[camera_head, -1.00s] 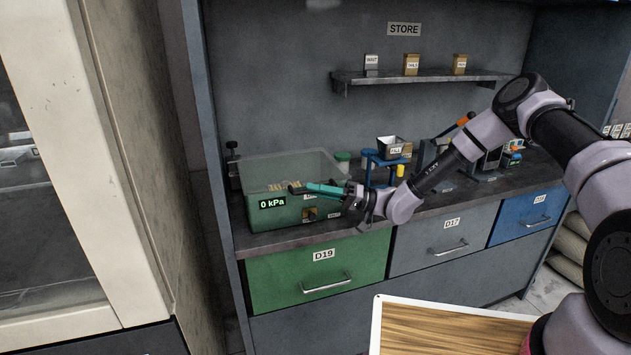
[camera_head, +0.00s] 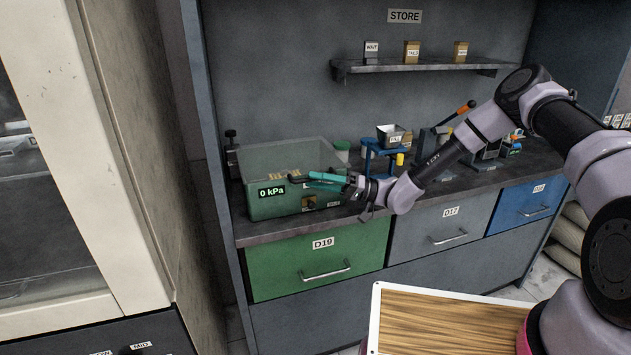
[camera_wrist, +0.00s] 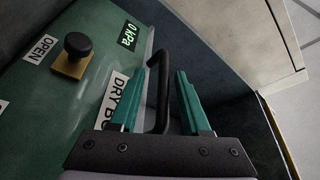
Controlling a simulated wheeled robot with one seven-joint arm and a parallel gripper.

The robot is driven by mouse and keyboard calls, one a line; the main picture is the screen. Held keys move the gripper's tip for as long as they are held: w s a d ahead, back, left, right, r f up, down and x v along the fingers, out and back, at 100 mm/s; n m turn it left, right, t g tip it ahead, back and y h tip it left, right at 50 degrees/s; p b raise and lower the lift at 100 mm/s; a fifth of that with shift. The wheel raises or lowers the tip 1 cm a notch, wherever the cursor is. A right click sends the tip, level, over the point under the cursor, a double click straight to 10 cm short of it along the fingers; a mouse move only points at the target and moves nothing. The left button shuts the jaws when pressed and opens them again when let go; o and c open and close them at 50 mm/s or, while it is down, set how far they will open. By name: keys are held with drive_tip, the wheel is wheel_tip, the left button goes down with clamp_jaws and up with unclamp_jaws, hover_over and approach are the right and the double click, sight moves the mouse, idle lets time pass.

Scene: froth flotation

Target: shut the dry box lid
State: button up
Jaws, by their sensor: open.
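The dry box (camera_head: 258,206) is a green translucent box on the left end of the worktop, with a "0 kPa" display on its front. In the wrist view its green front (camera_wrist: 75,115) carries a black knob (camera_wrist: 78,45) on a brass plate, an "OPEN" label and a partly hidden "DRY BO" label. My gripper (camera_head: 309,178) is open at the box's front right. In the wrist view my gripper (camera_wrist: 155,74) has a bent black handle bar (camera_wrist: 162,90) between its teal fingers, with gaps visible. I cannot tell the lid's exact position.
A blue stand with a funnel (camera_head: 391,134) and a lever device (camera_head: 455,115) stand on the worktop right of the box. Drawer D19 (camera_head: 290,262) is below it. A shelf (camera_head: 420,66) with small boxes is above. A cream cabinet frame (camera_head: 115,150) stands at left.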

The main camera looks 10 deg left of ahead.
drive_tip(key=v, duration=1)
drive_tip(key=shift+d+f, duration=0.1)
drive_tip(key=shift+f, duration=0.05)
drive_tip(key=s+d+r+m+t+h, duration=0.4)
drive_tip(key=s+d+r+h, duration=0.2)
drive_tip(key=d+r, duration=0.4)
drive_tip(key=s+d+r+m+t+h, duration=0.4)
drive_tip(key=s+d+r+h, duration=0.2)
drive_tip(key=d+r, duration=0.5)
drive_tip(key=s+d+r+m+t+h, duration=0.3)
drive_tip(key=s+d+r+m+h, duration=0.2)
drive_tip(key=d+r, duration=0.5)
wheel_tip(320, 180, up, 5)
drive_tip(key=s, duration=0.2)
drive_tip(key=shift+s+d+t+h, duration=0.2)
drive_tip(key=shift+s+t+h, duration=0.2)
